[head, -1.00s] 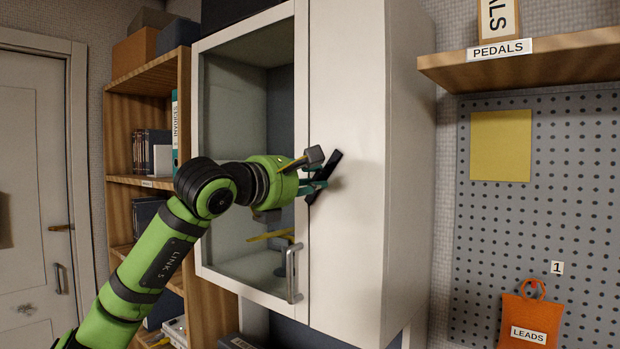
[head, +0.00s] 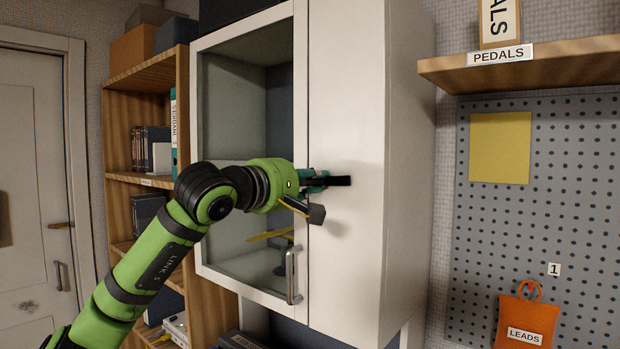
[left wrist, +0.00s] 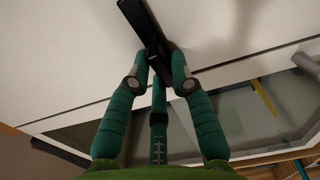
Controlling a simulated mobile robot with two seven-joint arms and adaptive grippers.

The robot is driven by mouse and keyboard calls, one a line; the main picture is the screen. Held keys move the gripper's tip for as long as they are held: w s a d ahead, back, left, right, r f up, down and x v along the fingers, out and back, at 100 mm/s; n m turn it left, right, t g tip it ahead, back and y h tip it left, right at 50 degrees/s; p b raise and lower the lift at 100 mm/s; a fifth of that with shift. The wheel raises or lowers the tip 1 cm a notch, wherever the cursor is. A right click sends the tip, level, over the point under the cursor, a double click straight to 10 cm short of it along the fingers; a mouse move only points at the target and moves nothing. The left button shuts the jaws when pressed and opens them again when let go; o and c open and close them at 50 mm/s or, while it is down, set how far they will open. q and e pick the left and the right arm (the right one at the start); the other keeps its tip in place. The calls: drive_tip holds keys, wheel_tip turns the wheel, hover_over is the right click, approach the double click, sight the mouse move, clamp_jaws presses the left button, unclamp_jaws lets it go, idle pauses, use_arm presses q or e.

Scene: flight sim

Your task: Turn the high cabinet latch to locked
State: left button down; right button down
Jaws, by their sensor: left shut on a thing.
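The black cabinet latch (head: 340,181) sits on the white right-hand front (head: 350,100) of the high cabinet, near the seam with the glass door. Its bar lies about level, with the free end pointing right. My left gripper (head: 322,180) is shut on the latch. In the left wrist view the green fingers (left wrist: 160,62) are on both sides of the black latch (left wrist: 138,22), and its long end sticks out beyond them. The fingers partly hide the latch's base in the head view. My right gripper is not in view.
The glass door (head: 232,110) has a metal handle (head: 292,275) below my gripper. A wooden shelf (head: 540,62) and a pegboard (head: 580,190) with an orange bag (head: 527,318) are at the right. A bookcase (head: 145,80) stands at the left.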

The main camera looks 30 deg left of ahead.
use_arm(q)
drive_tip(key=shift+m, duration=0.6)
drive_tip(key=c, duration=1.1)
unclamp_jaws()
drive_tip(key=s, duration=1.2)
drive_tip(key=shift+a, duration=0.4)
